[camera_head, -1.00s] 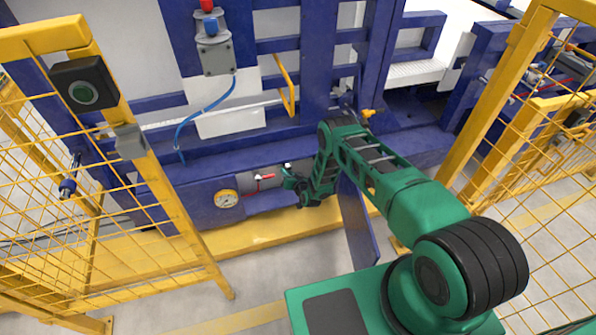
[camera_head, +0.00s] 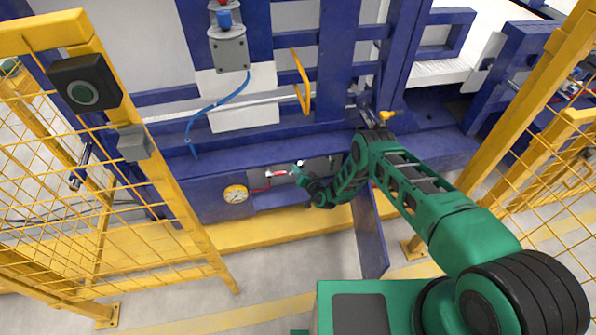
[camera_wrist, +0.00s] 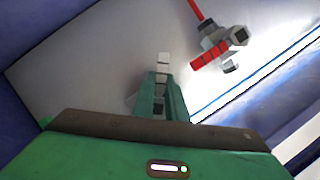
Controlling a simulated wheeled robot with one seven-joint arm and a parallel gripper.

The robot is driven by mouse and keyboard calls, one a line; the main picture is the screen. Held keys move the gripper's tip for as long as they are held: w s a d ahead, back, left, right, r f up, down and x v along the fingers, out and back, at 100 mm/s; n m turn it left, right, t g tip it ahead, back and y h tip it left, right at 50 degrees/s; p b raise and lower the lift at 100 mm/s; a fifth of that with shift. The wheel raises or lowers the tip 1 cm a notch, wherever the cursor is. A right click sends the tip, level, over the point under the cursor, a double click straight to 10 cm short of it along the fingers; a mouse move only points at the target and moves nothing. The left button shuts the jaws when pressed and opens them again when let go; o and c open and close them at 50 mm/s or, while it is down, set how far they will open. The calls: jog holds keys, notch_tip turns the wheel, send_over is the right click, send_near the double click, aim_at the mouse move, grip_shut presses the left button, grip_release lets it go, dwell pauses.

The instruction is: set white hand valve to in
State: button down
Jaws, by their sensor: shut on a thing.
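The white hand valve (camera_wrist: 163,62) shows in the wrist view as a pale, segmented handle poking out past my fingertips. My gripper (camera_wrist: 160,92) is shut on it, with the green fingers either side. The fingers hide the handle's lower part and its pivot, so its in or out setting cannot be read. In the head view my gripper (camera_head: 299,173) reaches into a recess low in the blue frame, and the white handle is too small there to make out clearly.
A red-handled valve (camera_wrist: 212,50) sits close to the right of my fingers, apart from them. A round gauge (camera_head: 236,194) is left of the recess. A blue panel (camera_head: 370,235) stands below my arm. Yellow mesh fences (camera_head: 180,190) flank both sides.

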jog(key=shift+d, duration=0.2)
jog(key=c, duration=1.8)
grip_release()
jog(key=shift+c, duration=0.2)
jog(key=shift+o, duration=0.2)
jog(key=shift+a, duration=0.1)
jog(key=shift+s, duration=0.1)
jog(key=v, duration=1)
jog(key=shift+s+d, duration=0.2)
